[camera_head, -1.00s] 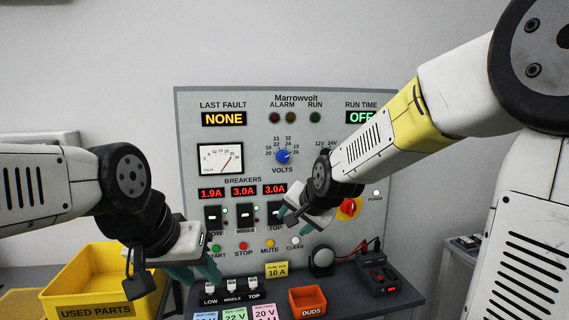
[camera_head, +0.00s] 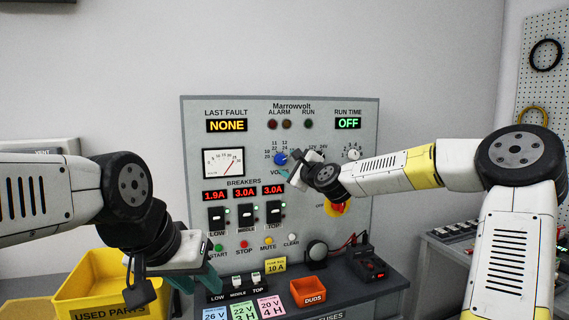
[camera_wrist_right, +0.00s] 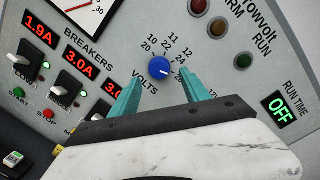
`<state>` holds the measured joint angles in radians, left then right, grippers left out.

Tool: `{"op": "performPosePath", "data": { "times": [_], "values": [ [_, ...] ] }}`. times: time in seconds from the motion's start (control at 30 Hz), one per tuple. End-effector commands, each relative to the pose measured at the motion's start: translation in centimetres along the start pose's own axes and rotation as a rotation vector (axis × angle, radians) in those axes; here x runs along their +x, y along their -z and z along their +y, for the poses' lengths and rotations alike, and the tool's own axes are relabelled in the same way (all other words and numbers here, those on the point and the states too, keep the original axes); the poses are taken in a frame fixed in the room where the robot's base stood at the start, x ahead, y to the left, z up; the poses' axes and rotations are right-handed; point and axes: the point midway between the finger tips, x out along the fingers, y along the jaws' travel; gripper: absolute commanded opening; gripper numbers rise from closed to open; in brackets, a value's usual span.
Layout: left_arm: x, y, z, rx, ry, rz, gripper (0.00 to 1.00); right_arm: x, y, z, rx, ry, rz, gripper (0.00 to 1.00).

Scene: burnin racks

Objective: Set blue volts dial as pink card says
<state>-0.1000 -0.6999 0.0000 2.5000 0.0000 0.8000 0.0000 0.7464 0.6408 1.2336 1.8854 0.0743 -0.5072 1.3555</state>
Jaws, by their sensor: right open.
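The blue volts dial (camera_head: 281,159) is on the grey panel; its white mark points toward the 13/26 side. In the right wrist view the dial (camera_wrist_right: 159,68) sits just beyond and between the fingertips. My right gripper (camera_head: 289,174) is open at the dial, teal fingers apart (camera_wrist_right: 160,86), with no visible grip on it. The pink card (camera_head: 271,309) lies at the bottom edge of the head view and reads 20 V, 4 H. My left gripper (camera_head: 196,281) hangs low at the left, empty, its teal fingers apart.
Breaker switches (camera_head: 246,215) and small buttons sit below the dial. Another knob (camera_head: 354,154) is to its right, partly behind my arm. A yellow bin (camera_head: 90,285), orange duds box (camera_head: 308,292), and blue and green cards (camera_head: 243,311) are lower down.

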Motion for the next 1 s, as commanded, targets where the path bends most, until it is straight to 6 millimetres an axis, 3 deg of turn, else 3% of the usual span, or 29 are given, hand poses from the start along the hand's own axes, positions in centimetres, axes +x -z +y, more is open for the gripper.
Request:
{"op": "performPosePath", "data": {
  "times": [0.3, 0.63, 0.9, 1.0],
  "values": [
    [0.0, 0.0, 0.0, 0.000, 0.000, 0.000, 0.36, 3.8, -0.1, 0.1, -0.002, -0.002, -0.001, 0.54],
    [0.0, 0.0, 0.0, 0.000, 0.000, 0.000, 0.36, 4.1, 0.0, 0.1, -0.004, -0.003, 0.000, 0.54],
    [0.0, 0.0, 0.0, 0.000, 0.000, 0.000, 0.36, 4.1, 0.0, 0.1, -0.004, -0.003, 0.000, 0.03],
    [0.0, 0.0, 0.0, 0.000, 0.000, 0.000, 0.36, 4.1, 0.0, 0.1, -0.004, -0.003, 0.000, 0.00]
  ]
}}
